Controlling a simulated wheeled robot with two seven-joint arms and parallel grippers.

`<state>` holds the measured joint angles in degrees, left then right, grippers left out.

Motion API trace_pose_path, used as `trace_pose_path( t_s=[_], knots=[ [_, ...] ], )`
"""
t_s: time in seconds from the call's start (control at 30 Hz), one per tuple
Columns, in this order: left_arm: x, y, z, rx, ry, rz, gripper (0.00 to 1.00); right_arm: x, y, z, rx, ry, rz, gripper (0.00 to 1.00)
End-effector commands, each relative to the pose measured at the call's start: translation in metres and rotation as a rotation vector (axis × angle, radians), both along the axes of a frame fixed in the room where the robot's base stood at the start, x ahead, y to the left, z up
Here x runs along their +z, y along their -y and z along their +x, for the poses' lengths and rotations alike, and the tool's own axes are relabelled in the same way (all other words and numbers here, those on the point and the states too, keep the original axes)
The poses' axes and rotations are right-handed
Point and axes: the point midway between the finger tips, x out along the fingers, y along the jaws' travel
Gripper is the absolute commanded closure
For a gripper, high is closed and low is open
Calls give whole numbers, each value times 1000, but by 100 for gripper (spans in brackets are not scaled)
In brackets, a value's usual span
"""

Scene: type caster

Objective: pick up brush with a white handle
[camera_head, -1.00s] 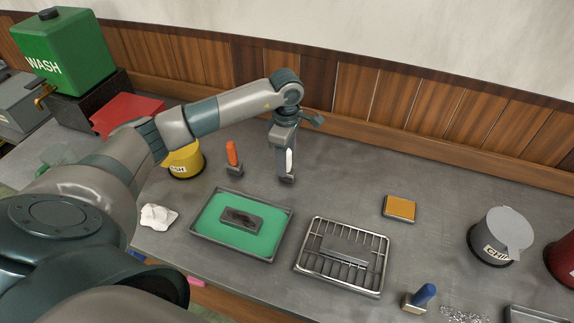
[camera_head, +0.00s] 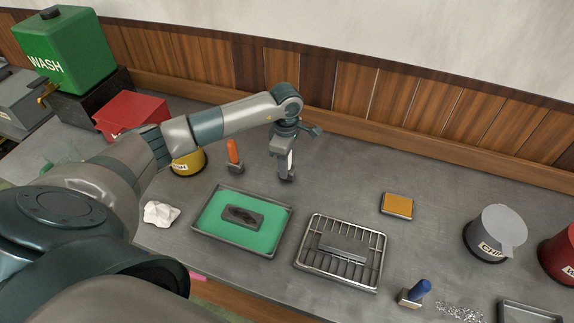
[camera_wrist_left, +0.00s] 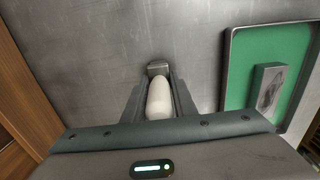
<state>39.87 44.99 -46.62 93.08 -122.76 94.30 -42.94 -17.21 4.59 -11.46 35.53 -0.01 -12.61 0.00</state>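The brush with a white handle (camera_head: 290,162) stands upright on the grey bench, behind the green tray. Its handle also shows in the left wrist view (camera_wrist_left: 160,98), with the grey brush head (camera_wrist_left: 158,68) beyond it. My left gripper (camera_head: 285,172) points down over the brush. In the left wrist view its two fingers (camera_wrist_left: 159,88) lie on either side of the white handle, with narrow gaps, and look open. The gripper hides part of the handle in the head view. My right gripper is not in view.
An orange-handled brush (camera_head: 233,152) stands just left. A green-floored tray (camera_head: 213,237) holding a dark block and a wire rack (camera_head: 375,262) lie in front. A yellow can (camera_head: 190,163) stands further left. The bench right of the brush is clear.

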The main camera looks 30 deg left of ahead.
Motion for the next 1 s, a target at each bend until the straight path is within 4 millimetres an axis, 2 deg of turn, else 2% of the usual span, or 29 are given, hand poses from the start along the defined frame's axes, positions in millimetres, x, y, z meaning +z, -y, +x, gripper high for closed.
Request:
trace_pose_path(
  t_s=[0.47,0.57,0.77,1.0],
  knots=[
    [4,0,1,1,2,0,98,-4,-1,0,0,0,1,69],
    [10,0,1,0,3,0,98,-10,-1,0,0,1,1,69],
    [36,-1,2,-1,6,0,98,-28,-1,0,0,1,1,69],
    [64,46,3,-5,6,-2,98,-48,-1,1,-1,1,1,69]
  ],
)
